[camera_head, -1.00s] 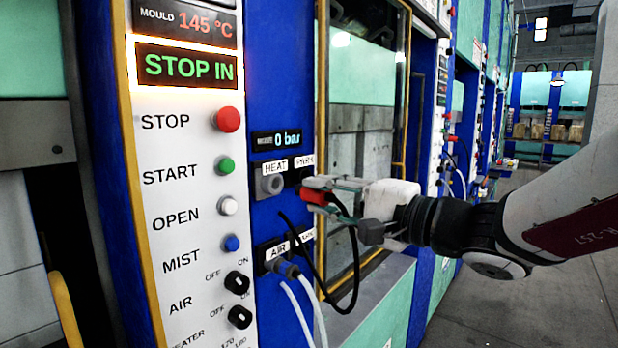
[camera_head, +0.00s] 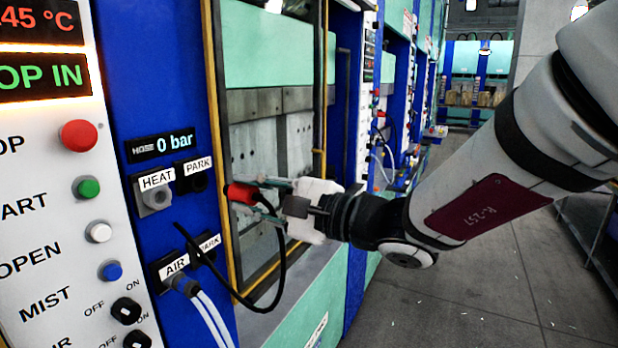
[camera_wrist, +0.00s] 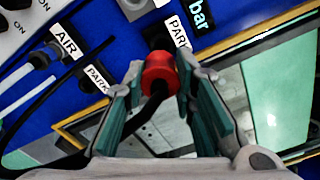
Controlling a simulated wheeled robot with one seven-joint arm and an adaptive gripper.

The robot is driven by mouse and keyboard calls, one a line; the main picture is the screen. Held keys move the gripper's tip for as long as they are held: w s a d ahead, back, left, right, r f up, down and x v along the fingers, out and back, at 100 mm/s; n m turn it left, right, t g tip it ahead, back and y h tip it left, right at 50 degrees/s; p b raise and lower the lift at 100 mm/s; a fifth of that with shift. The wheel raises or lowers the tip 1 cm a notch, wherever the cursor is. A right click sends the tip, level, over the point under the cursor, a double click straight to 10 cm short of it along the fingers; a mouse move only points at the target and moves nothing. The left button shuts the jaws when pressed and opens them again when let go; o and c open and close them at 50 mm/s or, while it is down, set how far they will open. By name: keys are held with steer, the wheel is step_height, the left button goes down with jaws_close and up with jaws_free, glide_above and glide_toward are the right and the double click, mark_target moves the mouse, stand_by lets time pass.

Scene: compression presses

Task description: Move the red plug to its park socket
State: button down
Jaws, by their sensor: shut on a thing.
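The red plug (camera_head: 241,193) is held in my gripper (camera_head: 262,194), whose fingers are shut on it. A black cable trails from the plug and loops down in the head view. In the wrist view the red plug (camera_wrist: 160,74) sits between the green finger pads of my gripper (camera_wrist: 160,85). The upper PARK socket (camera_head: 194,176), dark and empty, is right of the HEAT socket (camera_head: 155,196); the plug is apart from it, to its right in the head view. In the wrist view the dark PARK socket (camera_wrist: 157,38) lies just beyond the plug.
The AIR socket (camera_head: 183,284) holds a grey connector with pale hoses. A second PARK label (camera_head: 209,243) is beside it, its socket partly hidden by the black cable. A yellow-edged door frame (camera_head: 212,130) stands close behind my gripper. Buttons (camera_head: 78,136) line the left panel.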

mark_target(228, 189)
steer(key=shift+w+d, duration=0.25)
steer(key=shift+w+a, duration=0.1)
steer(key=shift+b+x, duration=0.7)
steer(key=shift+x, duration=2.15)
steer(key=shift+b+x, duration=0.4)
steer(key=shift+x, duration=1)
steer(key=c, duration=1.2)
jaws_free()
steer(key=shift+a, duration=0.1)
steer(key=shift+c, duration=0.2)
steer(key=v, duration=1.2)
